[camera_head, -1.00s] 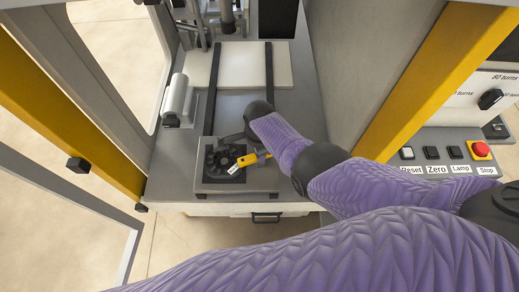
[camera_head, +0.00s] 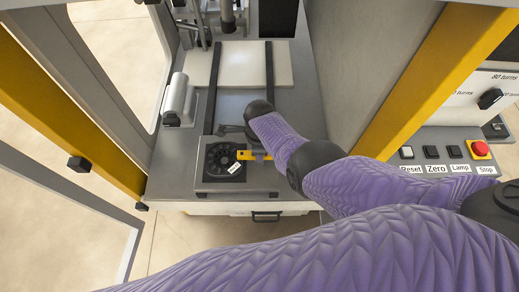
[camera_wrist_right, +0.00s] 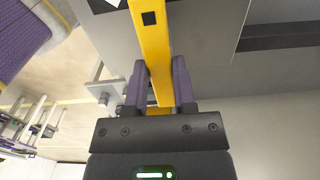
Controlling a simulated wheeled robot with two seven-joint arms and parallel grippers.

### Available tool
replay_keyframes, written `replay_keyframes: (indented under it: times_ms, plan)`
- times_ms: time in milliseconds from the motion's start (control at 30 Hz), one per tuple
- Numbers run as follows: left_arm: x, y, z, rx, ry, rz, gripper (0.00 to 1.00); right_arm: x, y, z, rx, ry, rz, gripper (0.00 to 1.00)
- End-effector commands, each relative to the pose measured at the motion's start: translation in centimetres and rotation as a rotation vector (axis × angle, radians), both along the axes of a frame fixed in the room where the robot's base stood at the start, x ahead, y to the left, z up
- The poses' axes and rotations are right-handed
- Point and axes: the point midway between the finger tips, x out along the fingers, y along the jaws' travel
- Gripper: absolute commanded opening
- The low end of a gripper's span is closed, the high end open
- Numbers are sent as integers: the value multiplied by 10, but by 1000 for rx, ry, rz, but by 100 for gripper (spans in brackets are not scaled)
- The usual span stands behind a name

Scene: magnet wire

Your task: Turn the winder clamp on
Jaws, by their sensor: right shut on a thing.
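The winder clamp shows as a round black part (camera_head: 221,158) on a grey block at the front of the machine bed. A yellow lever (camera_head: 243,155) reaches from its right side and lies about level across the picture. My right gripper (camera_head: 259,156) is at the lever's right part. In the right wrist view the purple fingers of the right gripper (camera_wrist_right: 159,88) are shut on the yellow lever (camera_wrist_right: 151,42), one on each side. A small white label (camera_head: 234,168) lies by the round part. My left gripper is not in view.
A silver cylinder (camera_head: 178,99) stands left of the bed. Two dark rails (camera_head: 269,72) run back over a white plate (camera_head: 231,64). A grey wall and yellow post (camera_head: 425,80) stand right, beside a button panel (camera_head: 440,167).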

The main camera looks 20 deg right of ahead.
Motion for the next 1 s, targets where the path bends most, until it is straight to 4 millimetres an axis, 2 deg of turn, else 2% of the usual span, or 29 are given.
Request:
replay_keyframes:
  times_ms: [200,233,367,400,667,767,900,1000]
  plan:
    - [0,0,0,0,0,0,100,0,0,0,0,-1,-2,0]
    - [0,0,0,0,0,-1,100,1,0,0,0,-1,-2,37]
    - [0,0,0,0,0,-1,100,0,0,0,0,-1,-1,64]
    - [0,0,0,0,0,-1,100,0,0,0,0,-1,-1,68]
    - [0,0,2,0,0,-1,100,0,0,3,1,-1,0,68]
    - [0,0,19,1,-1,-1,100,0,0,22,1,-1,0,68]
    - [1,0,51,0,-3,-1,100,1,0,63,0,-3,0,68]
    - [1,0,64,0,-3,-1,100,0,0,84,1,-2,-1,68]
